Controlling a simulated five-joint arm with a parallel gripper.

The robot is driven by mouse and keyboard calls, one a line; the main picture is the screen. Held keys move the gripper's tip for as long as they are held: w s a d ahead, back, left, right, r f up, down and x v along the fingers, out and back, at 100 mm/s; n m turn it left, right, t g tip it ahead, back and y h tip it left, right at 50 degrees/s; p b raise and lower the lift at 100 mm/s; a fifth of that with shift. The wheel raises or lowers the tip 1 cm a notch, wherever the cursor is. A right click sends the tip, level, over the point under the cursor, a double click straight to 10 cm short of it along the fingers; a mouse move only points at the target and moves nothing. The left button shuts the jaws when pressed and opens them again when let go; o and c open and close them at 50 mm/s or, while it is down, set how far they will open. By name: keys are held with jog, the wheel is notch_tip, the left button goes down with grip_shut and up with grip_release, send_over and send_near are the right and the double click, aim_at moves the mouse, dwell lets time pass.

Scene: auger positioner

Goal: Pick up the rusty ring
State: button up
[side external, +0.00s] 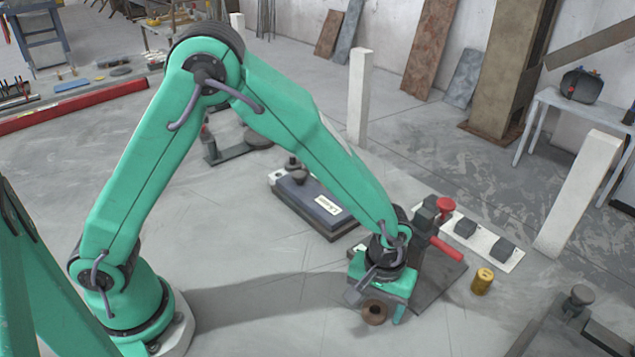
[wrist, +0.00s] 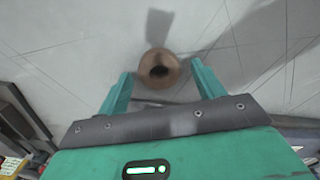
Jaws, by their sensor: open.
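The rusty ring (side external: 375,312) is a small brown ring with a dark hole, on the grey floor below my gripper in the side external view. It also shows in the wrist view (wrist: 158,69), top centre, just beyond and between my two green fingers. My gripper (wrist: 157,80) is open and empty, with a finger on each side of the line to the ring. In the side external view my gripper (side external: 378,312) points down, close around or beside the ring; the exact gap is hard to tell.
A dark fixture with a red handle (side external: 447,249) stands right behind my gripper. A yellow cylinder (side external: 482,281) is to its right. A grey box (side external: 315,205) lies behind, and a white strip with dark blocks (side external: 486,243) lies back right. The floor to the left is clear.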

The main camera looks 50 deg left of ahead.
jog(key=shift+c, duration=0.4)
jog(key=c, duration=1.1)
jog(key=shift+r, duration=0.1)
jog(key=shift+r, duration=0.8)
notch_tip(320, 180, up, 2)
jog(key=shift+r, duration=0.15)
jog(key=s+d+r, duration=0.1)
jog(key=s+r, duration=0.1)
jog(key=s, duration=0.1)
jog(key=s+d+r, duration=0.2)
jog(key=s, duration=0.2)
jog(key=s+d+r, duration=0.2)
jog(key=s+r, duration=0.1)
jog(key=shift+s+d, duration=0.2)
jog(key=shift+s, duration=0.05)
jog(key=shift+r, duration=0.1)
